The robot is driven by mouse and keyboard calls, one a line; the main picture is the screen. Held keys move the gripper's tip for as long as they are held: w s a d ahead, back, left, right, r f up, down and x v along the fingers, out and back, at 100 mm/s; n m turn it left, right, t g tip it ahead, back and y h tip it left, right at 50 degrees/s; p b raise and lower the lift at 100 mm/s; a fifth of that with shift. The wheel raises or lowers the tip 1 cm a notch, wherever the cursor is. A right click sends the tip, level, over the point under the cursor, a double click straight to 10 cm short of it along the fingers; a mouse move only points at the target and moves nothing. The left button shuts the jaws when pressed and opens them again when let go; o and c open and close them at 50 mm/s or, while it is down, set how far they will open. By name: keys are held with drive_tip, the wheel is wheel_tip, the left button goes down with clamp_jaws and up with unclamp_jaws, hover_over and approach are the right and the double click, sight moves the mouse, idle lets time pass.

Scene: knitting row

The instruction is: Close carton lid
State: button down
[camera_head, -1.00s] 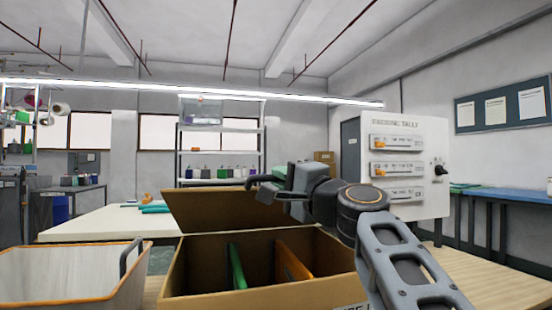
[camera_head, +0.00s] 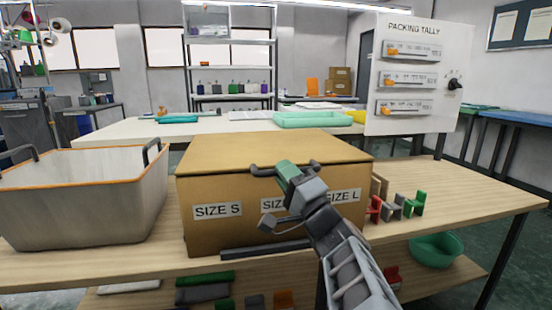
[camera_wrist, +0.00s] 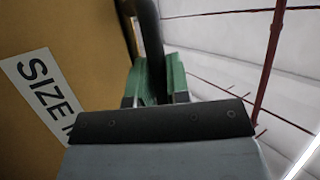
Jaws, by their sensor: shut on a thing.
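The cardboard carton (camera_head: 225,235) stands on a wooden bench, with labels reading SIZE S and SIZE L on its front. Its lid (camera_head: 255,150) lies flat over the top, hiding the inside. A dark handle (camera_head: 259,169) is at the lid's front edge. My gripper (camera_head: 287,170) is at this front edge with its green fingers shut on the handle. In the wrist view the fingers (camera_wrist: 160,82) sit on either side of the dark handle bar (camera_wrist: 150,35), beside the carton's labelled face (camera_wrist: 35,120). Any small gap under the lid cannot be told.
A grey bin (camera_head: 90,205) with an orange rim stands left of the carton. Several small red, grey and green pieces (camera_head: 396,207) are on the bench (camera_head: 470,205) at right. A dark bar (camera_head: 265,251) lies before the carton. The bench's far right is clear.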

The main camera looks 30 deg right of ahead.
drive_tip(key=shift+d+f, duration=0.1)
drive_tip(key=shift+f, duration=0.3)
drive_tip(key=shift+f, duration=0.1)
drive_tip(key=c, duration=1.1)
unclamp_jaws()
drive_tip(key=shift+s, duration=0.1)
